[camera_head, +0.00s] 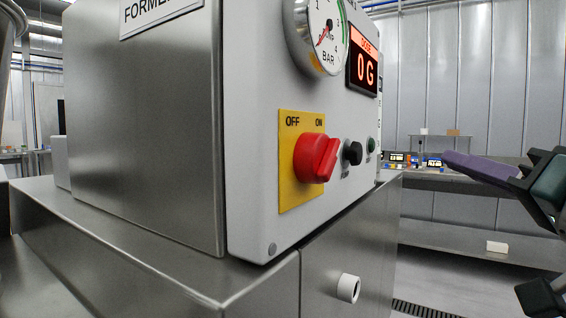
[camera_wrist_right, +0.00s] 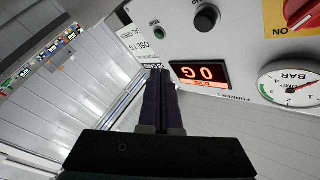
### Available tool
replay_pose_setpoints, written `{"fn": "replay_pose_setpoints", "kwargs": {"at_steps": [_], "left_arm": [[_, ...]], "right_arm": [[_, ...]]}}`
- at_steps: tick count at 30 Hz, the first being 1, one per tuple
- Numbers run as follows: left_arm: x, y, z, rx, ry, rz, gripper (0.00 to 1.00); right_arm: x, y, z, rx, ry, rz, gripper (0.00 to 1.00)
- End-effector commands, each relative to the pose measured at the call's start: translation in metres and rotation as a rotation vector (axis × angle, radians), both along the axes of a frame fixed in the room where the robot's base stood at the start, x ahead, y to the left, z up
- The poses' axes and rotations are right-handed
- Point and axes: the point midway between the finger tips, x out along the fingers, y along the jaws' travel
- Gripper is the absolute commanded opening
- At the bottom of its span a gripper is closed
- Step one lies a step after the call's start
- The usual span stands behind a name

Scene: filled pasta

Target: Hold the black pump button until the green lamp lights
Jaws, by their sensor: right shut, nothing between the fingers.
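The black pump button (camera_head: 353,152) sticks out of the white front panel, right of the red switch (camera_head: 316,158). In the right wrist view the button (camera_wrist_right: 206,18) is near the top, with nothing touching it. The green lamp (camera_head: 371,144) is just right of the button and looks dark; it also shows in the right wrist view (camera_wrist_right: 159,33). My right gripper (camera_head: 447,160) is at the right, apart from the panel. Its purple fingers are shut and empty, and in the right wrist view the fingertips (camera_wrist_right: 158,72) appear near the panel's edge label. My left gripper is not in view.
A round pressure gauge (camera_head: 323,35) and a red display (camera_head: 362,68) reading 0 G are above the switch. A white knob (camera_head: 348,288) sticks out of the steel base below. A bench (camera_head: 440,180) stands behind; open room lies right of the panel.

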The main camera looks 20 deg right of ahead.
Motion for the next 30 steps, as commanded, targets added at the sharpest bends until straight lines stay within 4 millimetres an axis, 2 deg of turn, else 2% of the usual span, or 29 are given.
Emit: {"fn": "replay_pose_setpoints", "kwargs": {"at_steps": [8, 21, 30], "left_arm": [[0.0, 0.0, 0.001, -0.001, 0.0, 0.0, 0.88], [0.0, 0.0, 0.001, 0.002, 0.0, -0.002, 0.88], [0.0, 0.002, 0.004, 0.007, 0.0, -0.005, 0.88]], "right_arm": [[0.005, 0.004, 0.0, 0.0, -0.001, -0.001, 0.0], [0.05, 0.043, 0.001, 0.001, 0.002, 0.001, 0.0], [0.066, 0.057, 0.0, -0.001, 0.003, 0.001, 0.0]]}}
